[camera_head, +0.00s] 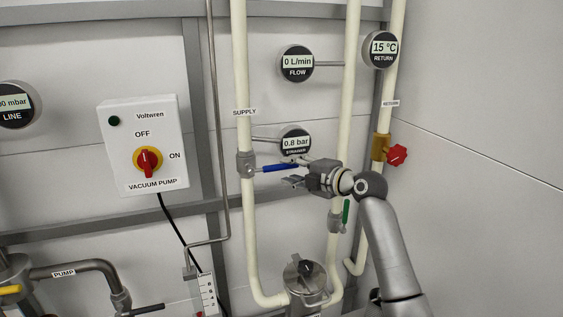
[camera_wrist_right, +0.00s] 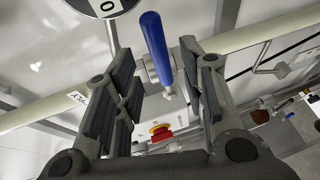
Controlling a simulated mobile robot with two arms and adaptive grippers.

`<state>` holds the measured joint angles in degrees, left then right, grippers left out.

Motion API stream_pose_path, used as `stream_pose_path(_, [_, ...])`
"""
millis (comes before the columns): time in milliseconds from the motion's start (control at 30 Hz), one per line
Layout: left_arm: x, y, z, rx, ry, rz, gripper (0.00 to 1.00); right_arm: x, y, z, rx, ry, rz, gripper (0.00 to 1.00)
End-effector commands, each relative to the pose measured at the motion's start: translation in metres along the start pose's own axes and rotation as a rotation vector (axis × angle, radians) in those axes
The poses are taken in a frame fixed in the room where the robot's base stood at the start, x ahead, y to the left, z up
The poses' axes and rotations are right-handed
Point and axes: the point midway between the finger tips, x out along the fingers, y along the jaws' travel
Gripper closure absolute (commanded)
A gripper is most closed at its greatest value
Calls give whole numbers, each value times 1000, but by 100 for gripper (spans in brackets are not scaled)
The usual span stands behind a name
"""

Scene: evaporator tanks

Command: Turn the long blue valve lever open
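The long blue valve lever (camera_head: 280,168) sticks out level to the right from a grey valve (camera_head: 246,164) on the supply pipe, across the upright pipe. My right gripper (camera_head: 295,174) is at the lever's free end, coming from the right. In the right wrist view the blue lever (camera_wrist_right: 154,45) lies in the gap between the two open fingers of my right gripper (camera_wrist_right: 158,75), with space on both sides. I see no grip on it. My left gripper is not in view.
A pressure gauge reading 0.8 bar (camera_head: 295,141) sits just above the lever; the flow gauge (camera_head: 297,63) reads 0 L/min. A green lever (camera_head: 346,211) is below my right gripper and a red knob (camera_head: 397,155) right of it. The vacuum pump switch box (camera_head: 143,143) is at left.

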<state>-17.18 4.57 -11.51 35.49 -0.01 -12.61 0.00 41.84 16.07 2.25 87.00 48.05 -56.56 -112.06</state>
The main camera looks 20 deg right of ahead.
Motion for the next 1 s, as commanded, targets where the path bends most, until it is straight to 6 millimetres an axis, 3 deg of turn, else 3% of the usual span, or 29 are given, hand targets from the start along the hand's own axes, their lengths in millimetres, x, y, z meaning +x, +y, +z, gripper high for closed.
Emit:
stream_pose_path(200, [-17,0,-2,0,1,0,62,28,3,0,3,0,0,62])
stream_pose_path(400, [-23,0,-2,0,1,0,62,44,2,1,2,-1,0,62])
stream_pose_path(833, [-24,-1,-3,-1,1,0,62,51,-1,0,0,-1,-1,62])
stream_pose_path(1000, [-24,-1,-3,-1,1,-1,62,50,-1,0,0,-1,-1,81])
